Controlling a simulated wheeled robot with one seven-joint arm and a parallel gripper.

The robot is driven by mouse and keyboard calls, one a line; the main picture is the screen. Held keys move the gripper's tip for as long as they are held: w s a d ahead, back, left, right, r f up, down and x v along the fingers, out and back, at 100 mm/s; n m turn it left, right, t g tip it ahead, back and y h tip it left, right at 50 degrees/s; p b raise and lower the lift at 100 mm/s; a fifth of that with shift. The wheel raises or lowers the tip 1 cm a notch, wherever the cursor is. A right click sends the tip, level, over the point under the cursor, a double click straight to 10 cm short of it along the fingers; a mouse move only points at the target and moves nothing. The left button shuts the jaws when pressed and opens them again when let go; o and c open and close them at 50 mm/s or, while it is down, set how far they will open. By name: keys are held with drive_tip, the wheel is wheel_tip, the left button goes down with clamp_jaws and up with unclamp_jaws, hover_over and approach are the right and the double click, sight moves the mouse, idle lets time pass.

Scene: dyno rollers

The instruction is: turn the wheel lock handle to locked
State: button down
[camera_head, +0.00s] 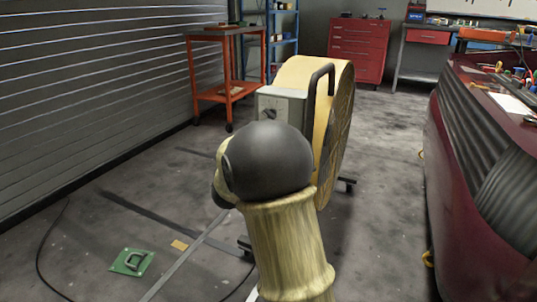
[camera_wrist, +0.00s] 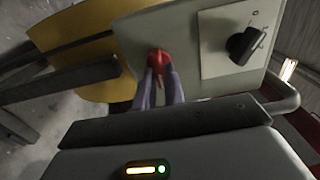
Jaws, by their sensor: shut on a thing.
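In the wrist view a small red handle (camera_wrist: 158,57) stands out from a pale grey panel (camera_wrist: 205,80); I take it for the wheel lock handle. My gripper (camera_wrist: 160,72) is shut on it, with one grey finger on each side. The fingers partly cover the handle, and I cannot read a locked mark beside it. A black knob (camera_wrist: 246,45) on a white plate is to the right, apart from the fingers. In the head view the panel is a grey box (camera_head: 284,107) on a yellow drum-shaped machine (camera_head: 335,120). My arm hides the red handle and gripper there.
A dark guard bar (camera_head: 319,85) rises beside the box. A dark red car (camera_head: 450,190) stands close on the right. An orange cart (camera_head: 220,92) and a red tool chest (camera_head: 357,50) are behind. A green plate (camera_head: 131,262) and cables lie on the left floor.

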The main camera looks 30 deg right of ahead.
drive_tip(key=shift+f, duration=0.1)
drive_tip(key=c, duration=1.5)
unclamp_jaws()
drive_tip(key=shift+a, duration=0.1)
drive_tip(key=p+v, duration=0.6)
drive_tip(key=v, duration=1.1)
drive_tip(key=shift+s+a, duration=0.1)
drive_tip(key=shift+s, duration=0.05)
